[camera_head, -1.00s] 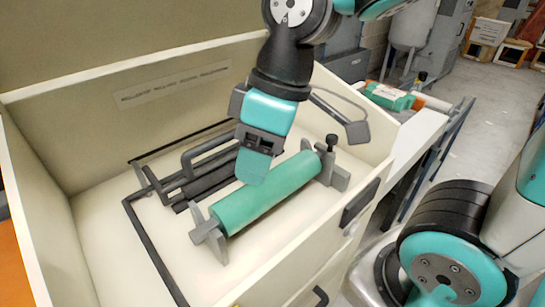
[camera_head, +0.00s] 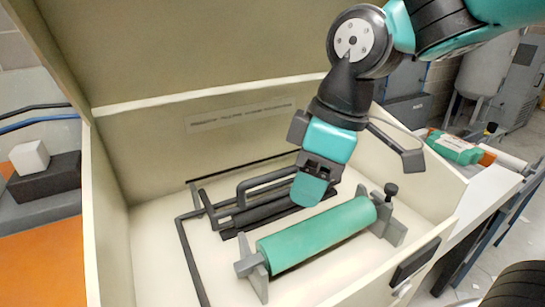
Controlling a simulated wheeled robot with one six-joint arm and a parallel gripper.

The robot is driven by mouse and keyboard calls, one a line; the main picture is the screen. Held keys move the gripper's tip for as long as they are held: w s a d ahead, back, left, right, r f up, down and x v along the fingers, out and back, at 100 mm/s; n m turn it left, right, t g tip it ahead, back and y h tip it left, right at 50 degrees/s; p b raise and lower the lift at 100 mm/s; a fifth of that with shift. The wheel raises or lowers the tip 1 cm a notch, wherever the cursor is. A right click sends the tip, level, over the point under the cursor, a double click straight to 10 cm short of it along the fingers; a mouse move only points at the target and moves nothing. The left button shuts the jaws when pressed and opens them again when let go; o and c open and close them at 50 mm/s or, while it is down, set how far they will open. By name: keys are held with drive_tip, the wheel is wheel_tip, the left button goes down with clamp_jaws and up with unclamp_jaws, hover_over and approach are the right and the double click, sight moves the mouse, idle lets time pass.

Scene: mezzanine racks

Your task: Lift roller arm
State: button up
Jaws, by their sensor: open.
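A green roller (camera_head: 318,235) lies in grey end brackets on the floor of a cream box. Behind it is a dark grey bent bar (camera_head: 262,181), shaped like a handle, beside several dark parallel bars (camera_head: 265,214); this looks like the roller arm, but I cannot be sure. My gripper (camera_head: 309,190) points down with teal fingers, above and just behind the roller, in front of the bar's right end in the picture. It is open and holds nothing. It hides part of the dark bars. I cannot tell whether it touches anything.
The cream box's walls (camera_head: 112,200) surround the parts, with a tall labelled back panel (camera_head: 240,118). A black knob (camera_head: 391,191) stands at the roller's right bracket. A thin dark frame (camera_head: 189,255) runs along the left floor. Green and orange items (camera_head: 455,147) lie outside at right.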

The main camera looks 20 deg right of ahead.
drive_tip(key=w+d+r+n+h, duration=0.1)
drive_tip(key=w+d+r+n, duration=0.15)
drive_tip(key=w, duration=0.35)
drive_tip(key=w+d+r+n+t+h, duration=0.1)
drive_tip(key=w+n, duration=0.2)
drive_tip(key=w, duration=0.2)
drive_tip(key=w+d+r+n, duration=0.2)
drive_tip(key=w+n, duration=0.1)
drive_tip(key=w, duration=0.3)
drive_tip(key=p, duration=0.3)
approach(286, 169)
drive_tip(key=shift+n, duration=0.25)
drive_tip(key=f, duration=0.3)
drive_tip(key=w+f, duration=0.1)
drive_tip(key=f, duration=0.5)
drive_tip(key=shift+w+a+f, duration=0.25)
drive_tip(key=shift+w, duration=0.05)
clamp_jaws()
